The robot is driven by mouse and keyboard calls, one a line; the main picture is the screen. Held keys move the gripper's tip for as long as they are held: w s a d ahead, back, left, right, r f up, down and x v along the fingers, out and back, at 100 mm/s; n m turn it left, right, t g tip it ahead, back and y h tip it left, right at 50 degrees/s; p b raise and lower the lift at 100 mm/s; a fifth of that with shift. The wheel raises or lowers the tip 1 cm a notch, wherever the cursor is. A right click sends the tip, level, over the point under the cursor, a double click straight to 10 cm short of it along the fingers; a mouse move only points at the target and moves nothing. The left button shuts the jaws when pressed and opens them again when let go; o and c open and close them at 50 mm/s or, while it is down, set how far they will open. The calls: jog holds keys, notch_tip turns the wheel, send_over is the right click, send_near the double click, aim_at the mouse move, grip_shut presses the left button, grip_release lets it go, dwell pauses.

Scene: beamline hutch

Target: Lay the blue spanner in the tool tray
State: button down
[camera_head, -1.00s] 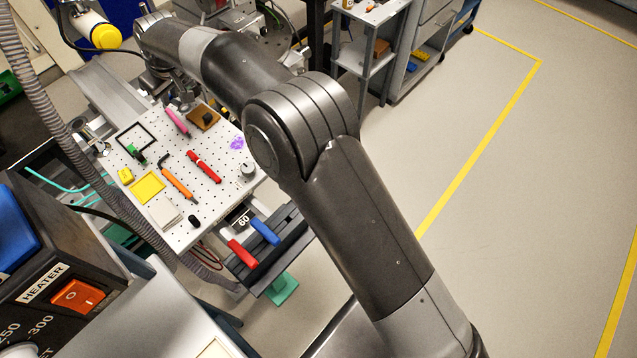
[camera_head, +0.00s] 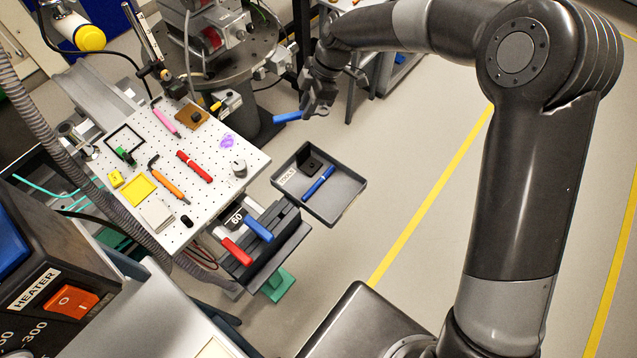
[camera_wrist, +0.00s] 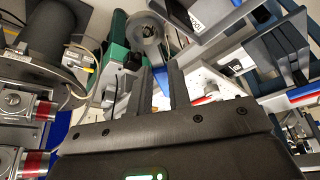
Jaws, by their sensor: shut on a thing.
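The blue spanner (camera_head: 288,117) sticks out to the left from my gripper (camera_head: 314,107), which is shut on it. The spanner is held in the air, beyond the far side of the tool tray; its other end is hidden by the fingers. In the wrist view, blue shows between the fingers (camera_wrist: 164,88), partly hidden. The grey tool tray (camera_head: 347,203), labelled TOOLS, lies to the right of the perforated board.
The perforated board (camera_head: 215,145) carries a red tool (camera_head: 195,166), an orange hex-key-like tool (camera_head: 170,182), a pink tool (camera_head: 166,122) and small parts. Red and blue handles (camera_head: 258,229) stand below the tray's left. A round metal stage (camera_head: 225,55) stands behind.

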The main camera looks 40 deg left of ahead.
jog(key=s+d+f+n+h, duration=0.15)
jog(key=d+n, duration=0.25)
jog(key=d, duration=0.9)
jog(key=s+d+f+n+h, duration=0.1)
jog(key=d+f+n, duration=0.15)
jog(key=d, duration=1.05)
send_over(336, 197)
jog(key=w, duration=0.2)
jog(key=shift+n+g, duration=0.35)
jog(key=shift+g, duration=0.05)
jog(key=f, duration=0.6)
jog(key=shift+s+d, duration=0.1)
jog(key=shift+s, duration=0.15)
jog(key=shift+f, duration=2.1)
jog(key=shift+f, duration=0.1)
jog(key=c, duration=1.3)
grip_release()
jog(key=shift+c, duration=0.2)
jog(key=v, duration=1.2)
jog(key=shift+a, duration=0.2)
